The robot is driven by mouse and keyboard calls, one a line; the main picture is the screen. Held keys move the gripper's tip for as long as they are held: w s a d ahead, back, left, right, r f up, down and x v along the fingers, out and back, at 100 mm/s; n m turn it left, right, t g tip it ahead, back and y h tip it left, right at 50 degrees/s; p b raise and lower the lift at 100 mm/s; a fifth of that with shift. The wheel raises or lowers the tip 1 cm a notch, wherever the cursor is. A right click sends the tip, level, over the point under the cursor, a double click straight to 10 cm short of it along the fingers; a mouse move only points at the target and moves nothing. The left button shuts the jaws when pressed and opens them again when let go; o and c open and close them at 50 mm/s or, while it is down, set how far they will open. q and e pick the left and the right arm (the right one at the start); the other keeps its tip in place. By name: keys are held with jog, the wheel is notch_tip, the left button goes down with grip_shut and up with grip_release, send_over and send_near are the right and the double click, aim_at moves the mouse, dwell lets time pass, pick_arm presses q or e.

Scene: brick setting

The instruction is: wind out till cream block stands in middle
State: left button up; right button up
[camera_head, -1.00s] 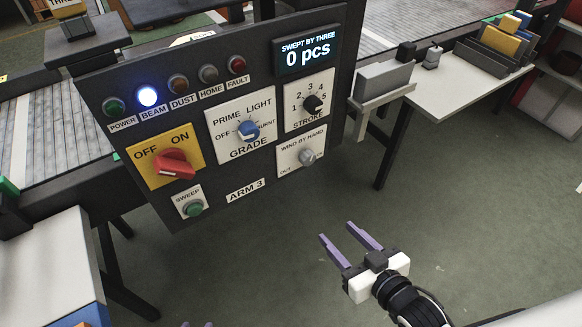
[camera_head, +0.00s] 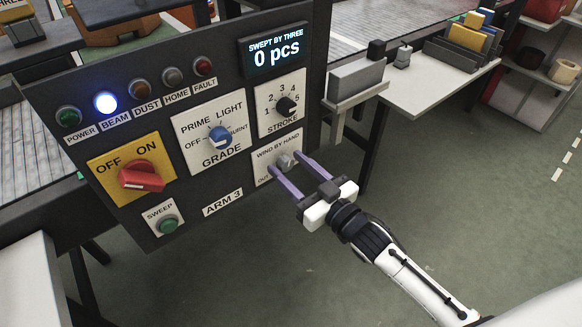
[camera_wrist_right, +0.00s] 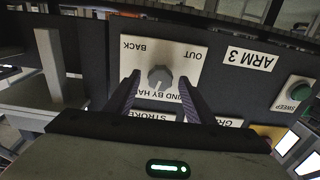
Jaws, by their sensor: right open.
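The wind-by-hand knob (camera_head: 285,160) is a small grey knob on a white plate at the lower right of the dark ARM 3 panel. In the right wrist view the knob (camera_wrist_right: 160,78) sits between my fingertips, with the words BACK and OUT upside down on its plate. My right gripper (camera_head: 293,163) is open, its two purple fingers on either side of the knob; I cannot tell whether they touch it. I cannot make out a cream block for certain in these frames. My left gripper is not in view.
The panel (camera_head: 190,215) also carries a red OFF/ON switch (camera_head: 141,176), a blue GRADE knob (camera_head: 220,138), a STROKE knob (camera_head: 286,105) and a green SWEEP button (camera_head: 168,225). The display (camera_head: 275,52) reads 0 pcs. A white table (camera_head: 430,85) stands right; floor is open below.

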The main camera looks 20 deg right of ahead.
jog(key=c, duration=1.1)
jog(key=shift+o, duration=0.2)
jog(key=shift+r+n+p, duration=0.15)
jog(key=shift+n+p, duration=0.5)
jog(key=shift+n, duration=0.15)
jog(key=shift+a+n+p, duration=0.1)
jog(key=shift+n+p, duration=0.25)
jog(key=shift+n, duration=0.85)
jog(key=shift+f+n, duration=0.2)
jog(key=shift+n, duration=0.3)
jog(key=o, duration=1.1)
jog(key=shift+c, duration=0.2)
